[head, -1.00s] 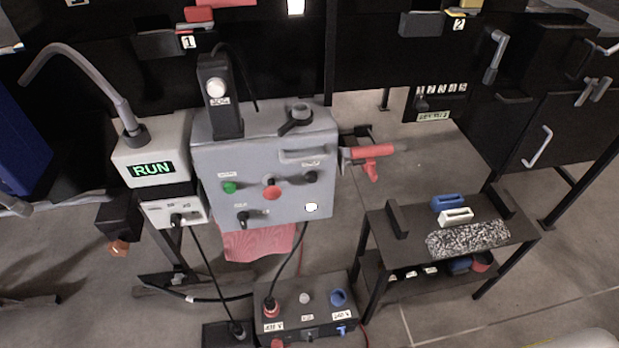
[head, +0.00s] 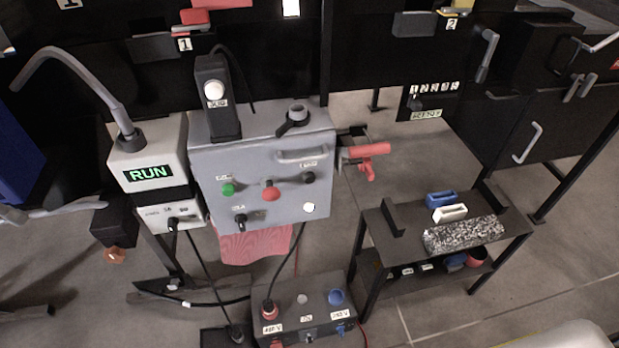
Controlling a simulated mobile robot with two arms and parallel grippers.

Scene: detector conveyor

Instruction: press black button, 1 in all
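The black button (head: 309,178) is a small round knob on the right side of the sloped front of the grey control box (head: 255,160). A red mushroom button (head: 270,191) and a green button (head: 228,189) sit to its left on the same face.
The RUN display box (head: 148,150) with its curved grey pipe stands left of the control box. A black selector (head: 240,219) and a lit white lamp (head: 309,208) are lower on the panel. A red-handled tool (head: 366,151) sticks out to the right.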

